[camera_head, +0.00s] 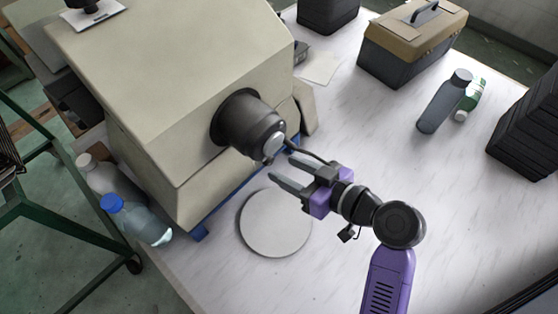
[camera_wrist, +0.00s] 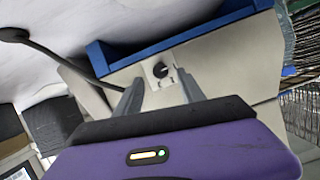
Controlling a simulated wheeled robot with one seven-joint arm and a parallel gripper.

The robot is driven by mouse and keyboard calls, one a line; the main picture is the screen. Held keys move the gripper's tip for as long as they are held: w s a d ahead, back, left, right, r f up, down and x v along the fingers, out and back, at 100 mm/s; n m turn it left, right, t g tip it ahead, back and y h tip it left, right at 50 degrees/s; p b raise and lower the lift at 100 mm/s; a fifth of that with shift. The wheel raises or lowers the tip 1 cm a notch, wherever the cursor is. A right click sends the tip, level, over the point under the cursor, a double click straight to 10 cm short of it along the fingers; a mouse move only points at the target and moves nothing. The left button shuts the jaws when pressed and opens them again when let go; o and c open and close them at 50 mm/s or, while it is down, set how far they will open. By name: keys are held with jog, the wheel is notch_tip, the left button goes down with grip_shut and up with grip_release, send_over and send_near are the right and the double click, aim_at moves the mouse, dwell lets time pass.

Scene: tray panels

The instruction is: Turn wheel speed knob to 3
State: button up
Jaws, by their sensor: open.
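In the wrist view a small black round knob (camera_wrist: 160,71) sits on a white plate on the pale face of a machine. It has a light pointer mark; its scale is too small to read. It appears between and beyond my gripper's (camera_wrist: 161,84) two grey fingers, which stand apart with nothing between them. I cannot tell how far they are from the knob. In the head view my gripper (camera_head: 281,171) is beside the beige machine (camera_head: 150,80), just below a dark cylinder (camera_head: 245,122) that juts from it. The knob is not visible in the head view.
A dark cable or rod (camera_wrist: 50,58) runs close to the left finger in the wrist view. A white disc (camera_head: 275,222) lies below my gripper. A toolbox (camera_head: 412,45) and a grey bottle (camera_head: 443,103) are farther back.

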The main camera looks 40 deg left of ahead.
aim_at(271, 162)
jog(key=shift+x, duration=2)
grip_shut()
